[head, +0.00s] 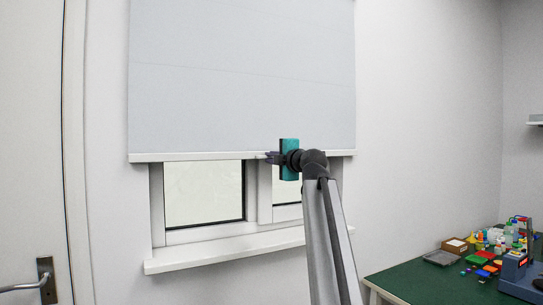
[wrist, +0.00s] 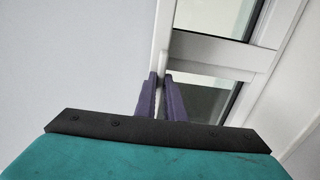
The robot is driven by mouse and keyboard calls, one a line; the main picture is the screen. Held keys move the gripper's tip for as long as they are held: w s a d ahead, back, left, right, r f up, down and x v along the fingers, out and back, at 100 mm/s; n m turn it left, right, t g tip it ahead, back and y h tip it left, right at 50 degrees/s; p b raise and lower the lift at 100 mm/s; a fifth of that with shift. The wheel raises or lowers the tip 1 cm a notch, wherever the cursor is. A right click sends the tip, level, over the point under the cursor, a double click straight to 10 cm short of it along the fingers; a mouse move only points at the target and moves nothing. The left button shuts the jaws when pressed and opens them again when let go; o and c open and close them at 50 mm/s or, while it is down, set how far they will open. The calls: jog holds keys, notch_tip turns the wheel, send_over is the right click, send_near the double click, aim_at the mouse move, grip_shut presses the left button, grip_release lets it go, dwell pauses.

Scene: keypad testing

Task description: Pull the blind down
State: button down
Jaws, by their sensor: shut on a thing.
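The blind (head: 240,80) is a pale grey roller sheet hanging over the upper part of the window. Its white bottom bar (head: 200,157) lies level, with the lower window panes (head: 203,190) showing beneath it. My gripper (head: 268,157) is at the bar, right of its middle, and its dark fingers are shut on it. In the wrist view the fingers (wrist: 161,88) close around the bar's edge (wrist: 163,40), with the blind sheet (wrist: 80,60) at left and the window frame (wrist: 215,52) at right. The exact contact at the fingertips is small and partly hidden.
A white window sill (head: 225,247) juts out below the panes. A door with a handle (head: 42,283) is at left. At lower right, a green-topped table (head: 410,280) holds several small coloured items and a grey tray (head: 440,258).

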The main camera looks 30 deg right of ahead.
notch_tip(320, 180, down, 8)
jog(key=b, duration=0.4)
jog(key=shift+b, duration=0.4)
jog(key=shift+f, duration=0.2)
jog(key=c, duration=1.8)
grip_release()
jog(key=shift+c, duration=0.2)
jog(key=shift+r, duration=0.1)
jog(key=shift+s, duration=0.15)
jog(key=s, duration=1.3)
jog(key=shift+s+a+p, duration=0.2)
jog(key=shift+s+p, duration=0.1)
